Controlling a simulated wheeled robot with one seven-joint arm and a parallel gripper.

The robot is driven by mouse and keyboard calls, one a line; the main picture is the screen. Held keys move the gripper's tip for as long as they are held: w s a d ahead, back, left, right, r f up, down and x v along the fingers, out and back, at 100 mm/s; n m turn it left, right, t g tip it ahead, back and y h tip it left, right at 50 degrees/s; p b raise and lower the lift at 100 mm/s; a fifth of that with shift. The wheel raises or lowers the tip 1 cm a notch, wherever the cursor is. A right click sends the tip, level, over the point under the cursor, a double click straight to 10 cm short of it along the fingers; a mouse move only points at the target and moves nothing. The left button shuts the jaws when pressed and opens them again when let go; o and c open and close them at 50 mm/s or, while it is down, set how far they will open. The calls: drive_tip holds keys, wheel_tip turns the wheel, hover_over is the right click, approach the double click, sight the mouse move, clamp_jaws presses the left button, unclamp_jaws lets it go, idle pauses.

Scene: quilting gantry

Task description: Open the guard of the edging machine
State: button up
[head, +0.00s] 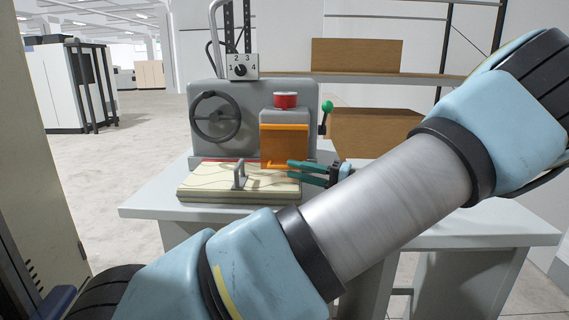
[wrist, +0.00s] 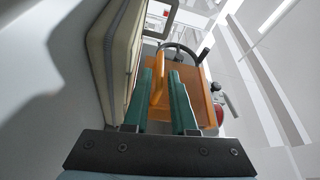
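The edging machine (head: 232,118) is a grey block with a black handwheel, standing on a white table. Its orange guard (head: 285,140) covers the front right part, below a red button, and looks closed. In the wrist view the guard (wrist: 190,92) fills the middle, beyond the fingers. My gripper (head: 290,169) is at the guard's lower edge, its teal fingers pointing left. In the wrist view my gripper (wrist: 161,73) has its fingers apart, with an orange bar of the guard (wrist: 157,88) between them, nearer the left finger. Contact with the bar cannot be told.
A quilted pad (head: 225,184) with a metal presser lies left of my gripper. A green-knobbed lever (head: 326,108) stands on the machine's right side. A dial box (head: 242,66) is on top. Cardboard boxes (head: 370,130) are behind. The table's front left (head: 150,205) is clear.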

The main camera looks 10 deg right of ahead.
sight(288, 168)
drive_tip(key=shift+p+x, duration=0.3)
drive_tip(key=shift+x, duration=1.6)
drive_tip(key=shift+c, duration=0.4)
clamp_jaws()
drive_tip(key=shift+s, duration=0.1)
